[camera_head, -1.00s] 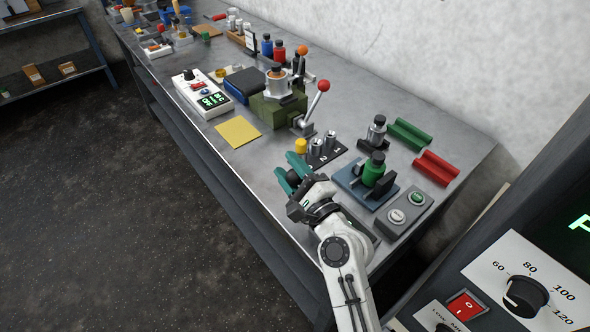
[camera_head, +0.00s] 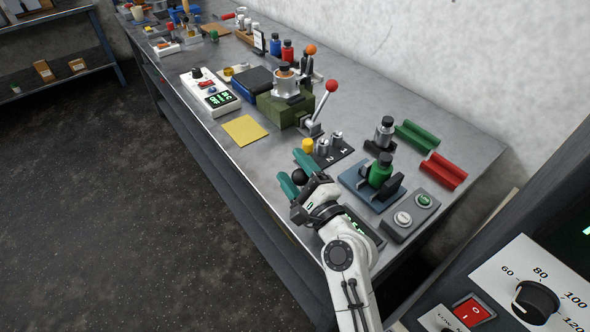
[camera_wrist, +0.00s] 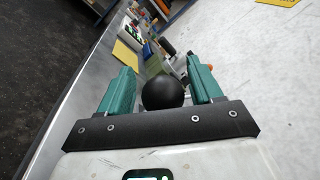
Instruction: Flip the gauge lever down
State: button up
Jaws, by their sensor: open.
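A black ball knob (camera_head: 299,177) is between the two teal fingers of my gripper (camera_head: 293,171), above the near edge of the bench. In the wrist view the black ball (camera_wrist: 162,92) is centred between the open fingers (camera_wrist: 161,88), with a gap on each side. Its stem and mount are hidden by my gripper. A small device with a green lit display (camera_head: 362,226) is partly hidden beside my wrist. I cannot tell for sure that the knob is its lever.
A numbered black plate (camera_head: 330,155) with weights is just beyond my gripper. A yellow sheet (camera_head: 245,130) lies left on clear bench. A control panel (camera_head: 520,290) is at lower right.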

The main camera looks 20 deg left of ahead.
jog(key=b+v, duration=0.1)
jog(key=v, duration=0.9)
jog(key=shift+s+d+f+b, duration=0.1)
jog(key=shift+s+d+b, duration=0.15)
jog(key=shift+b, duration=0.1)
